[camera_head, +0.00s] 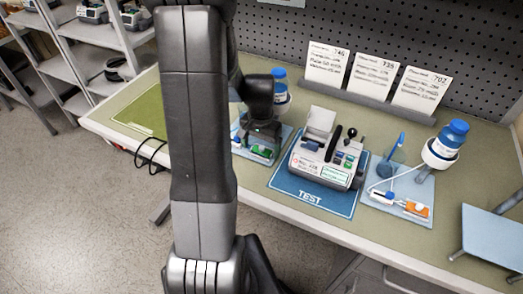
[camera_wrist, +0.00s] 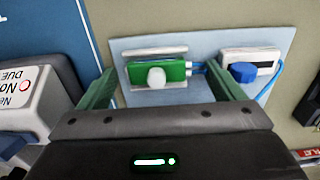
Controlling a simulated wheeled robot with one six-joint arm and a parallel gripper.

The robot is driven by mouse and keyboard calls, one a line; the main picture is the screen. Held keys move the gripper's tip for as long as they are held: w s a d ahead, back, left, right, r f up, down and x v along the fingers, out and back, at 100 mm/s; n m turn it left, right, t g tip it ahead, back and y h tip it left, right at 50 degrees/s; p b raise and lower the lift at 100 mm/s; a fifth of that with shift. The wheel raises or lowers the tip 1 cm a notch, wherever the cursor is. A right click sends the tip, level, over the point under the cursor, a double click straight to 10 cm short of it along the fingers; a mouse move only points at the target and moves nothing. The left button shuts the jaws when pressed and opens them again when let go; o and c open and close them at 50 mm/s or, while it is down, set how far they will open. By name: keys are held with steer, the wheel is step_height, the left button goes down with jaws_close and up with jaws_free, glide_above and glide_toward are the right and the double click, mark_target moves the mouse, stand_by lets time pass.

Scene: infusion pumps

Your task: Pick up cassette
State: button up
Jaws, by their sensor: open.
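A green cassette (camera_wrist: 145,72) with a round white knob lies in a white holder on a pale blue board (camera_wrist: 125,45) in the wrist view; its green also shows in the head view (camera_head: 264,151). My gripper (camera_wrist: 160,75) is open, with one finger on each side of the cassette's near edge; I cannot tell whether they touch it. In the head view my gripper (camera_head: 260,132) is over the left board and partly hides it. An orange and white cassette (camera_head: 413,208) lies on the right board.
A pump (camera_head: 325,157) stands on the blue TEST mat (camera_head: 310,195) between the boards. A white and blue connector (camera_wrist: 243,71) with blue tubing sits beside the green cassette. A blue-capped bottle (camera_head: 448,142) stands at right. Cards (camera_head: 374,75) line the back. The bench's left end is clear.

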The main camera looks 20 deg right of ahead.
steer(key=c, duration=1.1)
steer(key=shift+r, duration=0.15)
